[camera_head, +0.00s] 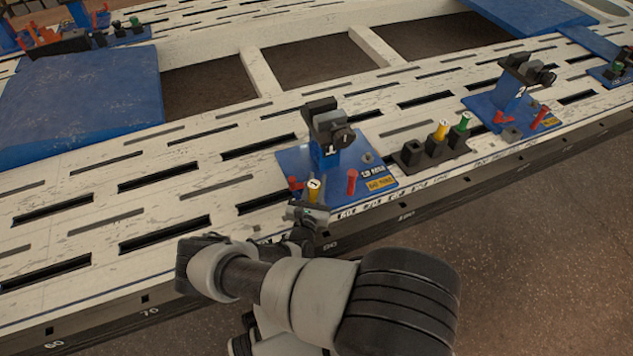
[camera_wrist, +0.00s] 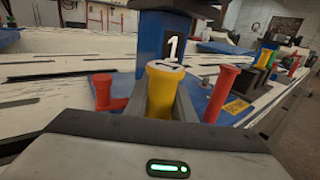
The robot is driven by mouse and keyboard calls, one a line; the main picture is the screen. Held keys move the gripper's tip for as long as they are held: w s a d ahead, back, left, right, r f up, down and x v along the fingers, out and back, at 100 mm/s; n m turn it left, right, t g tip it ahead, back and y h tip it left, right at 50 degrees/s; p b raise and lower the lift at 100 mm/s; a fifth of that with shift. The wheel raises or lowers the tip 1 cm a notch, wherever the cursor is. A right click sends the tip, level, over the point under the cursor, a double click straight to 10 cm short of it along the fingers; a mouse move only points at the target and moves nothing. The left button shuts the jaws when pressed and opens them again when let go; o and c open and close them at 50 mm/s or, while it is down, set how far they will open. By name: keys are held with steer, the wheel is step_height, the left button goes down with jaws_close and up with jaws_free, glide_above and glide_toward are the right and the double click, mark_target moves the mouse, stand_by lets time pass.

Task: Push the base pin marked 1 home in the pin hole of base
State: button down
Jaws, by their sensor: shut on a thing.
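The base is a blue plate (camera_head: 377,172) with an upright blue post (camera_wrist: 166,42) marked 1 and a dark clamp head (camera_head: 327,122) on top. The base pin, a yellow cylinder (camera_head: 314,188) with a dark mark on its pale top, stands upright at the plate's near edge, in front of the post. It also shows in the wrist view (camera_wrist: 163,92). My gripper (camera_wrist: 162,104) is shut on this pin, one finger on each side. The pin's lower end and the pin hole are hidden behind my gripper, so I cannot tell how deep it sits.
A red lever (camera_wrist: 106,92) and a red pin (camera_wrist: 221,92) stand close on either side of my fingers. A black holder (camera_head: 432,155) with a yellow and a green pin is to the right. Another blue base (camera_head: 484,104) stands beyond it. The slotted white bench is clear at left.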

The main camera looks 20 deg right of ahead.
steer(key=shift+f+b, duration=0.85)
steer(key=shift+f, duration=0.25)
steer(key=c, duration=1.4)
jaws_free()
steer(key=shift+c, duration=0.2)
steer(key=shift+a+f, duration=0.1)
steer(key=shift+a, duration=0.15)
